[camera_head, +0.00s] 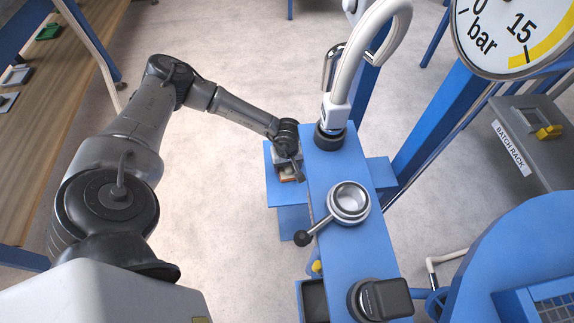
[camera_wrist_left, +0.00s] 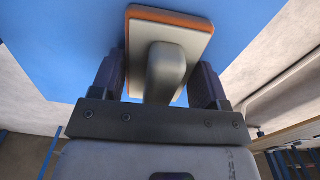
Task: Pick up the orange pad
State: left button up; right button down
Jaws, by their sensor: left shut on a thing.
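The orange pad (camera_wrist_left: 190,38) shows in the left wrist view as a pale rectangular block with an orange edge and a grey rounded handle (camera_wrist_left: 167,68). My left gripper (camera_wrist_left: 160,76) has one dark finger on each side of the handle and is shut on it. The pad is at the blue surface (camera_wrist_left: 60,55); I cannot tell whether it touches it. In the head view my left gripper (camera_head: 291,163) is over the small blue shelf (camera_head: 291,193), and the wrist hides much of what it holds. My right gripper is not in view.
The blue machine deck (camera_head: 330,165) is right of the gripper, with a metal cup (camera_head: 349,202), a black-knobbed lever (camera_head: 302,238) and a curved white pipe (camera_head: 372,40). A pressure gauge (camera_head: 510,35) and a batch rack (camera_head: 530,150) stand at right. A wooden bench (camera_head: 50,130) is at left.

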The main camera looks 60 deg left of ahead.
pick_arm(q)
jog(key=shift+r, duration=0.15)
jog(key=r+p, duration=0.2)
jog(key=r, duration=0.1)
jog(key=r+p, duration=0.1)
jog(key=shift+w+d+r+p, duration=0.2)
jog(key=shift+d+r+p, duration=0.15)
jog(key=shift+d, duration=0.05)
jog(key=w+d+r+p, duration=0.4)
jog(key=w+d+r, duration=0.1)
jog(key=d, duration=0.4)
jog(key=shift+w+d+r+p, duration=0.2)
jog(key=shift+w+r+p, duration=0.1)
jog(key=shift+r, duration=0.2)
